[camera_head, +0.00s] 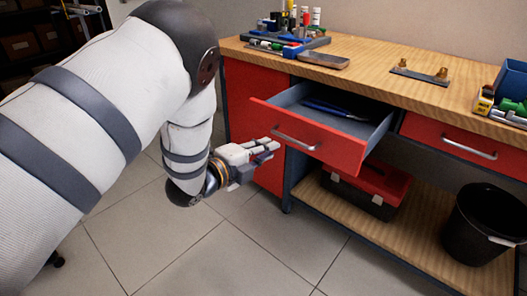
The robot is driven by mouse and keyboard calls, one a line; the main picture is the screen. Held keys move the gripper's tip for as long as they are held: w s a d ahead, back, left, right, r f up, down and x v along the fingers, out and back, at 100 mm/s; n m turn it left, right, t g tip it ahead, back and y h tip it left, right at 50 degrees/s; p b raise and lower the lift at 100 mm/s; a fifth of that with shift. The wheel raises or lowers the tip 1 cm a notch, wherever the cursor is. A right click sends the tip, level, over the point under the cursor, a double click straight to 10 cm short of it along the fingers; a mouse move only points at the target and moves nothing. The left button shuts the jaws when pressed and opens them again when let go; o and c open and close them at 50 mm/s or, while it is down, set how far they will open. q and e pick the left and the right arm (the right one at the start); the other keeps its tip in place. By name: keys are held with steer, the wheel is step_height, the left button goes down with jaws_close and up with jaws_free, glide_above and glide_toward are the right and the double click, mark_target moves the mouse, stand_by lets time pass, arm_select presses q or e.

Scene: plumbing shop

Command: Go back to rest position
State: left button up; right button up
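My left arm comes in from the left, white with dark bands. Its gripper (268,150) is in front of the open drawer, left of the drawer's metal handle (296,139). The gripper is small and seen from the side, so I cannot tell whether its fingers are apart or together, or whether they touch the drawer front. No object shows in it. The red drawer (322,145) is pulled out, with a dark blue tool (335,109) lying inside. My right gripper is not in view.
The wooden workbench (385,77) carries a tool rack (290,42), a tray (322,60), brass fittings on a plate (420,73) and a blue bin (512,80). A red toolbox (375,185) and black bucket (485,225) stand on the lower shelf. The tiled floor (250,245) in front is clear.

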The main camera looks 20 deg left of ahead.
arm_select(q)
steer(key=shift+s+a+r, duration=0.1)
steer(key=shift+s+a, duration=0.05)
steer(key=shift+s, duration=0.4)
steer(key=s+a+f+n+g+y+p, duration=0.15)
steer(key=s+f+n+g, duration=0.35)
steer(key=s+f, duration=0.5)
steer(key=s+a+f+n+g+y, duration=0.1)
steer(key=s+f+n+g+y, duration=0.2)
steer(key=s+f+n, duration=0.65)
steer(key=s+d+n+g+p, duration=0.1)
steer(key=s+n+g, duration=0.6)
steer(key=s, duration=2.3)
steer(key=shift+d+r+g+p, duration=0.3)
steer(key=shift+d+g, duration=0.35)
steer(key=shift+g, duration=0.55)
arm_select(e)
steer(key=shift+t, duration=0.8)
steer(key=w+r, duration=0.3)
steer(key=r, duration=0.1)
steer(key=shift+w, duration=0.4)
arm_select(q)
steer(key=shift+f+n, duration=0.1)
steer(key=shift+n, duration=0.15)
